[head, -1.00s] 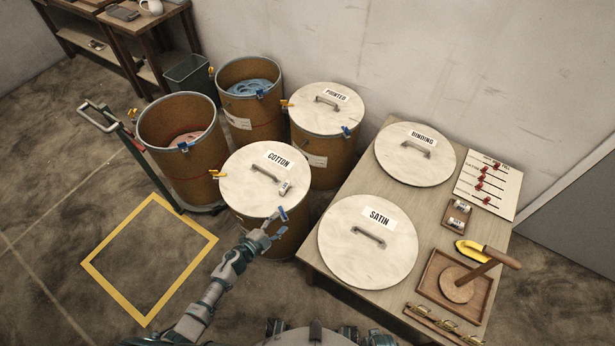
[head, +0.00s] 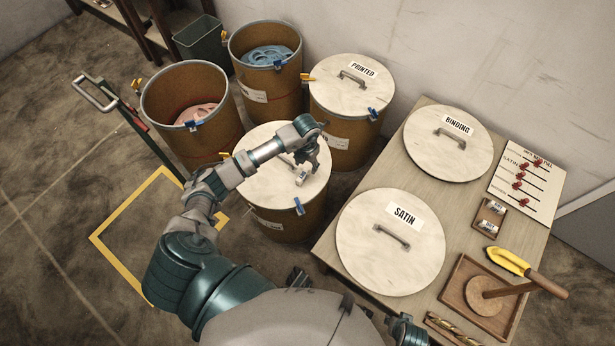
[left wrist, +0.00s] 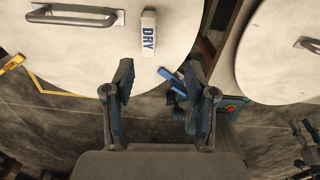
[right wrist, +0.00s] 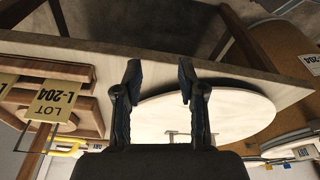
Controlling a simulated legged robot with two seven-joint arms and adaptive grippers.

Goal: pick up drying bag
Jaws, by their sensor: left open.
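The drying bag is a small white packet marked DRY (left wrist: 149,33). It lies on the round pale lid of the cotton drum (head: 262,190), near the lid's handle, and also shows in the head view (head: 301,178). My left gripper (left wrist: 160,73) is open and empty above this lid, with the bag ahead of its fingertips and apart from them. In the head view my left arm and gripper (head: 305,158) cover the lid's label and part of its handle. My right gripper (right wrist: 159,80) is open and empty by the table.
The table (head: 385,150) at right carries the satin lid (head: 370,265), the binding lid (head: 428,160), a peg board (head: 525,185) and a wooden tray (head: 455,290).

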